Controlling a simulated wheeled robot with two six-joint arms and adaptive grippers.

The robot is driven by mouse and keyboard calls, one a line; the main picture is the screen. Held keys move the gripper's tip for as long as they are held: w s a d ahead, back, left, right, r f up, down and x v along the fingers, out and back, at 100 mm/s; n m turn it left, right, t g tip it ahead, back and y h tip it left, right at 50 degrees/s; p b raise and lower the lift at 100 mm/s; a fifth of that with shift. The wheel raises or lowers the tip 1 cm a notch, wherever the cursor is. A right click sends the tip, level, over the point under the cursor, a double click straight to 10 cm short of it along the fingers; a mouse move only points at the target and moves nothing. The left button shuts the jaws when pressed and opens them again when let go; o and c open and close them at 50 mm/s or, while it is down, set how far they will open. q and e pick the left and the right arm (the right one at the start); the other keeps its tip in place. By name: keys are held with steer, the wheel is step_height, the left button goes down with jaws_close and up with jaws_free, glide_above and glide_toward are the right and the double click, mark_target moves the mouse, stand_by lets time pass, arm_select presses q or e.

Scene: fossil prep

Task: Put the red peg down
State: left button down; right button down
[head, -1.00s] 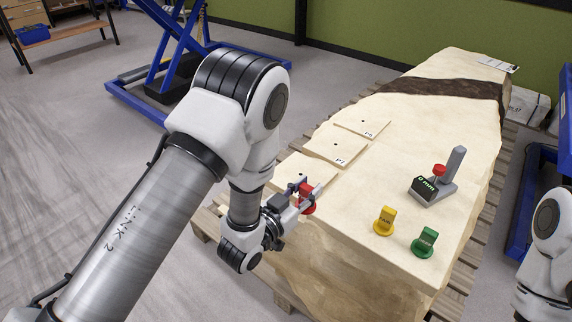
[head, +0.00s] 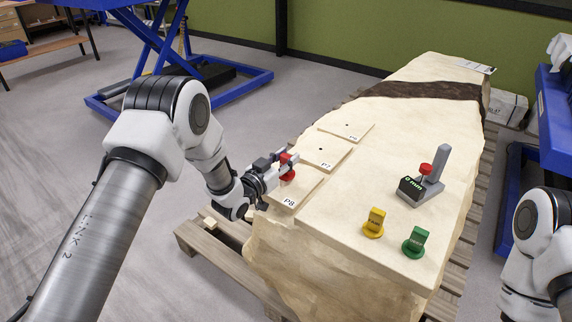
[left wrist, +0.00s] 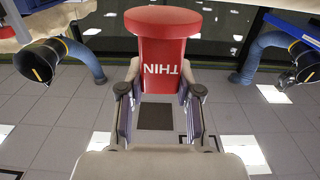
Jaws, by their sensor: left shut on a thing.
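My left gripper (head: 284,164) is shut on the red peg (head: 288,176), gripping its flat upright handle. In the left wrist view the red peg (left wrist: 162,55) fills the space between the fingers (left wrist: 160,95); the word THIN reads upside down and its round base is at the top. In the head view the peg is over the pale tile marked P8 (head: 291,199), at the left edge of the big stone block. I cannot tell whether its base touches the tile. My right gripper is out of view; only part of that arm shows at the right edge.
Tiles P7 (head: 326,150) and P6 (head: 350,130) lie farther back on the block (head: 400,130). A yellow peg (head: 374,223), a green peg (head: 415,242) and a grey gauge reading 0 mm (head: 432,190) stand to the right. The block's middle is clear. A wooden pallet (head: 225,252) lies underneath.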

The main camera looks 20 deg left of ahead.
arm_select(q)
steer(key=shift+f, duration=0.9)
steer(key=shift+f, duration=0.15)
steer(key=c, duration=0.8)
jaws_free()
